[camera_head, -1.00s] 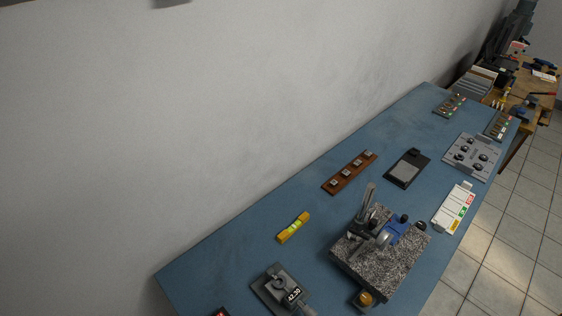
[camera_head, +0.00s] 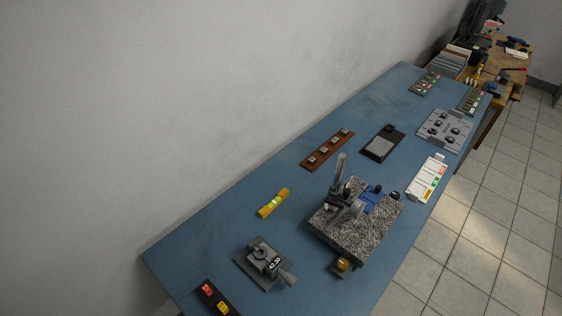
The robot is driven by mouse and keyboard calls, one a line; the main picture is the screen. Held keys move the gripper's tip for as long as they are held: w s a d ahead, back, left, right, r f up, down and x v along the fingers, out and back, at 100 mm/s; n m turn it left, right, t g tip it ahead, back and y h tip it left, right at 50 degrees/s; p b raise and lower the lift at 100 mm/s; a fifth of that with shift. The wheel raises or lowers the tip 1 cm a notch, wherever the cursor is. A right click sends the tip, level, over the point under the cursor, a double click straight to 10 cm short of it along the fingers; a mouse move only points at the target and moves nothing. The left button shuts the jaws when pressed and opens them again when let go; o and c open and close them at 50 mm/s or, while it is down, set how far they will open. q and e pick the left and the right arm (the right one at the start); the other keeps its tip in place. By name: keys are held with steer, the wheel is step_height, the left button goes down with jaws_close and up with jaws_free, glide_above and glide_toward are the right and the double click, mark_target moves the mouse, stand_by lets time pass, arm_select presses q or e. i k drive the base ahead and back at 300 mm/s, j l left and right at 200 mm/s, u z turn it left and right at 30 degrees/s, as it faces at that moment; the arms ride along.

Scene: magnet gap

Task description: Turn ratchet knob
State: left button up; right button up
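On the blue table stands a speckled granite block (camera_head: 362,232) with a grey metal fixture (camera_head: 345,207) on it. The fixture has an upright grey post and a blue part (camera_head: 374,197) at its right. A small dark knob (camera_head: 394,196) shows at the block's right corner, and a brass-coloured knob (camera_head: 342,264) sits at its near edge. Which part is the ratchet knob, I cannot tell. Neither of my grippers is in view.
The blue table (camera_head: 222,236) also holds a yellow level (camera_head: 273,203), a brown strip with several small blocks (camera_head: 327,149), a black pad (camera_head: 382,144), a white labelled panel (camera_head: 427,178) and a grey knob panel (camera_head: 445,130). A wall runs along its left side; tiled floor lies right.

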mark_target(290, 280)
steer(key=l+u, duration=0.5)
steer(key=l, duration=0.15)
steer(key=i+u, duration=0.35)
steer(key=i, duration=0.35)
